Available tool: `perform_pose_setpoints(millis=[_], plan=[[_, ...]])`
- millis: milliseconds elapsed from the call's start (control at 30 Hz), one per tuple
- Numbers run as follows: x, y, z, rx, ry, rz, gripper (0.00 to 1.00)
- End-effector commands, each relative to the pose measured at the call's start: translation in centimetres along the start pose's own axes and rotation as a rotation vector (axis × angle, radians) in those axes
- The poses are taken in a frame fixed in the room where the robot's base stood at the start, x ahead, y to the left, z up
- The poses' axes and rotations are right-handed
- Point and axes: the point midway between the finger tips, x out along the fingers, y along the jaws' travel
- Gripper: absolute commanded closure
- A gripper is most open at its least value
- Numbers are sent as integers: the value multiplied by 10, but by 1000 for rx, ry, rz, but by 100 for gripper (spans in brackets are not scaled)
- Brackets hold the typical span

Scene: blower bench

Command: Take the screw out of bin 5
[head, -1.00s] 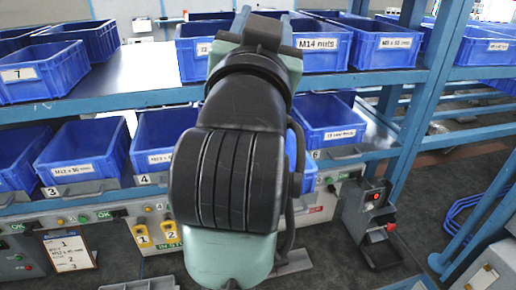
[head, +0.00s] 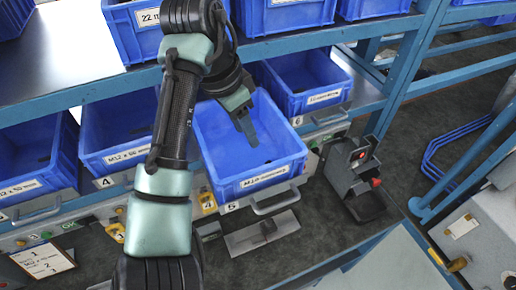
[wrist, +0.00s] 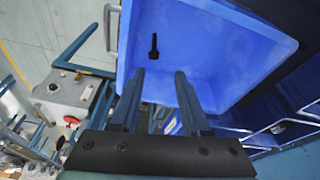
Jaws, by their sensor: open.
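Bin 5 (head: 225,170) is a blue bin pulled forward of its neighbours on the lower shelf, with the tag 5 under its front. In the wrist view, the blue bin (wrist: 215,45) fills most of the picture. One dark screw (wrist: 154,46) lies on its floor, just beyond my fingertips. My gripper (head: 246,138) reaches down into bin 5 from above. Its two fingers show apart and empty in the wrist view (wrist: 160,75). The screw is not clearly told from my fingers' surroundings in the head view.
Bin 4 (head: 98,170) stands to the left and bin 6 (head: 338,90) to the right. The upper shelf edge (head: 300,38) and its blue bins (head: 275,18) are close above my arm. A grey device with a red button (head: 352,165) stands at right.

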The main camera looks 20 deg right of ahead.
Motion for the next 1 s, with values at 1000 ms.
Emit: perform_pose_setpoints(millis=[1000], plan=[[126, 6, 3, -1, -2, 2, 53]])
